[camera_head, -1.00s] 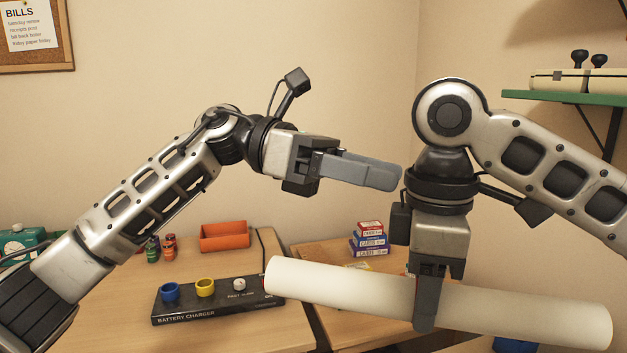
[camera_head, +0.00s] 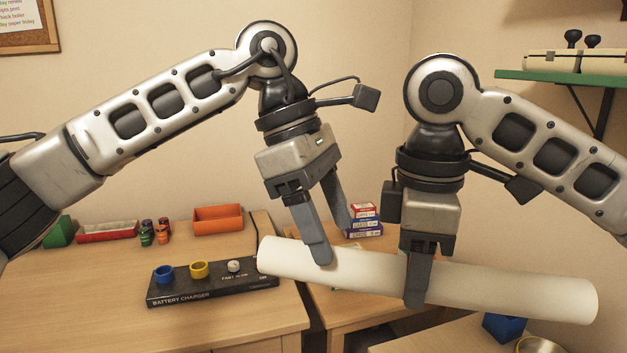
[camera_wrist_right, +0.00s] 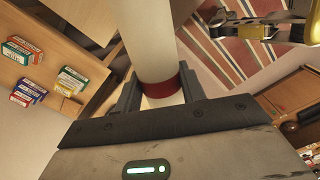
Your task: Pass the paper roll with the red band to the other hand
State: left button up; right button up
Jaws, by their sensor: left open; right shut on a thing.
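The paper roll (camera_head: 510,285) is a long white tube, held almost level with its right end a little lower. My right gripper (camera_head: 415,285) points down and is shut on it near the middle. The red band (camera_wrist_right: 163,86) shows between the right fingers in the right wrist view; in the head view it is hidden behind a finger. My left gripper (camera_head: 334,243) is open, pointing down at the left part of the roll. Its front finger overlaps the roll's upper edge, and the other finger is behind. I cannot tell whether they touch the roll.
Below are a wooden desk (camera_head: 230,320) with a black battery charger (camera_head: 210,283), an orange tray (camera_head: 218,219) and a red tray (camera_head: 108,231). Small boxes (camera_head: 364,222) stand behind the roll. A green shelf (camera_head: 560,77) is at upper right.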

aim_at(339, 248)
pick_arm(q)
jog(key=shift+x, duration=2.35)
jog(key=c, duration=1.1)
jog(key=shift+r, duration=0.1)
jog(key=shift+c, duration=0.4)
pick_arm(e)
jog(key=o, duration=1.1)
jog(key=shift+c, duration=0.2)
